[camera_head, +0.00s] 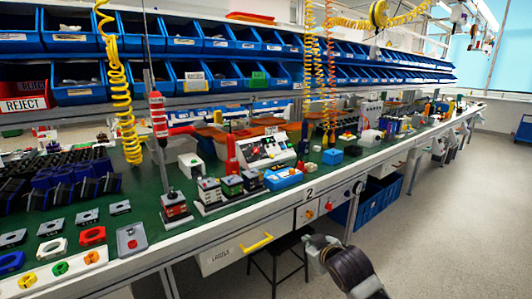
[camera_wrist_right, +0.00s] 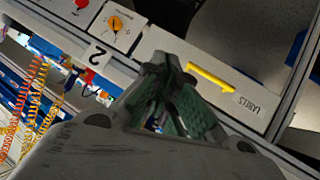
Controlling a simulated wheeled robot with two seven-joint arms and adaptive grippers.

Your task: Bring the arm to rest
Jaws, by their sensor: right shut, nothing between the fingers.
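My right gripper (camera_head: 316,243) is in front of the bench, below the switch panel in the head view, with its arm coming in from the lower right. In the right wrist view the gripper (camera_wrist_right: 164,62) has its fingertips together, with nothing held. A rotary switch with an orange knob (camera_wrist_right: 115,23) is on a pale panel at the upper left of that view, apart from the fingers. In the head view the orange knob (camera_head: 328,206) is on the bench front. A red knob (camera_wrist_right: 82,3) is beside it. My left gripper is not in view.
A drawer marked LABELS (camera_head: 222,256) with a yellow handle (camera_head: 256,243) is left of the switches. A black stool (camera_head: 278,250) and a blue crate (camera_head: 378,203) stand under the bench.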

